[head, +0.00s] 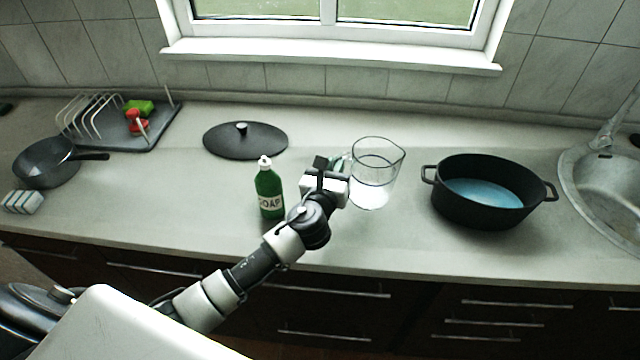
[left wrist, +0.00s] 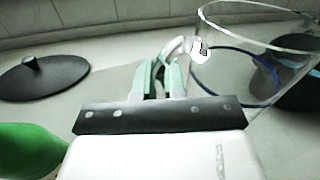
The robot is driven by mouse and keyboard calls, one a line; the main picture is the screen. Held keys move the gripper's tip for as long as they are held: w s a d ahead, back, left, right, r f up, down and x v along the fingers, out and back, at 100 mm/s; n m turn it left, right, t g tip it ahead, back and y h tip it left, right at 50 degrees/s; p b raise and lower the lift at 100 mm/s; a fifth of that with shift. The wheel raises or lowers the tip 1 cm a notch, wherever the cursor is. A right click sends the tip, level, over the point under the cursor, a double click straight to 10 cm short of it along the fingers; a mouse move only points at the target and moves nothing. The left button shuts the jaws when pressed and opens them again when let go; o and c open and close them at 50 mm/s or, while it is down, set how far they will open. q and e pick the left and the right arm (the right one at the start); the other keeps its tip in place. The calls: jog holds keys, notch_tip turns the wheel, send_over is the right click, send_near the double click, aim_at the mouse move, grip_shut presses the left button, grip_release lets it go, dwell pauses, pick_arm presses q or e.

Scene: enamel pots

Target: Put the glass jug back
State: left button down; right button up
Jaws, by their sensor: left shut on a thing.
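The clear glass jug (head: 378,172) is upright at the middle of the counter, between the soap bottle and the black pot. Its open rim and clear wall also fill the right of the left wrist view (left wrist: 262,48). My left gripper (head: 338,165) is at the left side of the jug and shut on its handle. The green fingers (left wrist: 163,76) meet at the handle in the left wrist view. The gripper partly hides the handle in the head view. I cannot tell whether the base touches the counter. My right gripper is not in view.
A green soap bottle (head: 269,190) stands just left of my gripper. A black lid (head: 245,141) lies behind it. A black pot (head: 488,204) with blue liquid stands right of the jug, before the sink (head: 600,190). A dish rack (head: 130,120) and pan (head: 45,165) are far left.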

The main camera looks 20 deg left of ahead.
pick_arm(q)
jog(key=a+f, duration=0.1)
jog(key=f, duration=0.1)
jog(key=a+f+b, duration=0.1)
jog(key=f, duration=0.1)
jog(key=a+f, duration=0.1)
jog(key=f, duration=0.1)
jog(key=shift+s+a+f+b, duration=0.15)
jog(key=shift+s+a+b, duration=0.2)
jog(key=shift+a+b, duration=0.05)
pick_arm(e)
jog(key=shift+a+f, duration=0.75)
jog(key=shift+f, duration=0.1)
pick_arm(q)
jog(key=c, duration=1.2)
grip_release()
jog(key=shift+s+f, duration=0.1)
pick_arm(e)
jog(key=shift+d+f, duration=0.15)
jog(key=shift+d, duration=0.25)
